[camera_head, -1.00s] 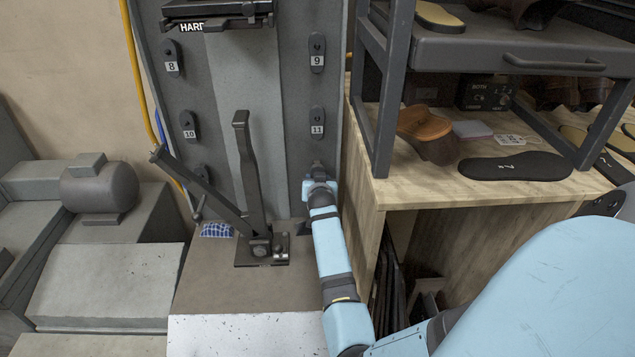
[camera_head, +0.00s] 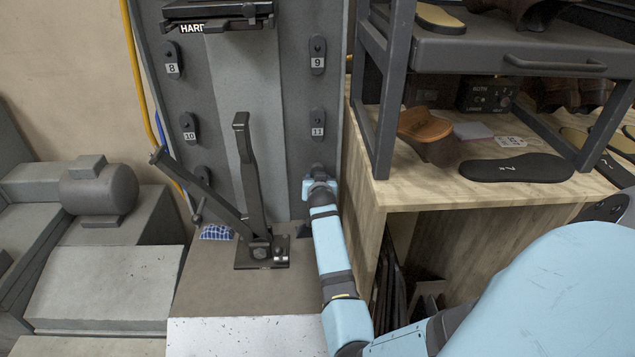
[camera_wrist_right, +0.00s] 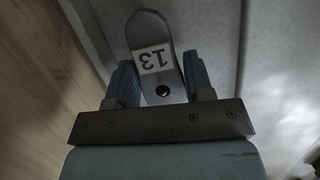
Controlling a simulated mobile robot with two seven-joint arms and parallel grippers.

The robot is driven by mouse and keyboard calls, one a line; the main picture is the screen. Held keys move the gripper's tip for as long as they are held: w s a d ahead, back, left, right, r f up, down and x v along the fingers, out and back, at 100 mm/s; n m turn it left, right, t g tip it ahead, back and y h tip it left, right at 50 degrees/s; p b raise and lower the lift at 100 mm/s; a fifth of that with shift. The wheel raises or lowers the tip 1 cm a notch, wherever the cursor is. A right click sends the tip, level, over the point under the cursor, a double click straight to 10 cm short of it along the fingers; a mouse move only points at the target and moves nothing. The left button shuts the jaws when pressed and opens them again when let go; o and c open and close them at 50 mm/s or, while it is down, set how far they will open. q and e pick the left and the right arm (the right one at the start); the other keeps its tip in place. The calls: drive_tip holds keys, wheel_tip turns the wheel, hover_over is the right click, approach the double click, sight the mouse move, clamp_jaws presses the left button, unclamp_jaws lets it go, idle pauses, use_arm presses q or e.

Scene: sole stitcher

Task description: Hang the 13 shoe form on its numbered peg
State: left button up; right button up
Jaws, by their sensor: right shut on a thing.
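The 13 shoe form (camera_wrist_right: 152,35) is a flat grey rounded plate with a white label, upside down in the right wrist view. A dark round spot, a hole or a peg end, shows near my gripper's base. My right gripper (camera_wrist_right: 161,82) has its fingers on both sides of the form and is shut on it. In the head view my right gripper (camera_head: 319,180) is against the grey panel (camera_head: 290,150), below the form labelled 11 (camera_head: 317,123). There the 13 form is mostly hidden, and I cannot tell whether it sits on a peg. My left gripper is not in view.
Forms 8 (camera_head: 172,60), 9 (camera_head: 317,55) and 10 (camera_head: 189,127) hang on the panel. A lever (camera_head: 247,175) stands left of my right arm. A wooden bench (camera_head: 430,190) with a dark sole (camera_head: 515,167) is close on the right.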

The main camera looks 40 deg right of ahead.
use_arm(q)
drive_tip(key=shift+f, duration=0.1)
use_arm(e)
drive_tip(key=shift+w+d, duration=0.3)
drive_tip(key=shift+w, duration=0.05)
drive_tip(key=shift+r, duration=0.1)
drive_tip(key=o, duration=1.3)
drive_tip(key=shift+o, duration=0.2)
drive_tip(key=shift+s, duration=0.1)
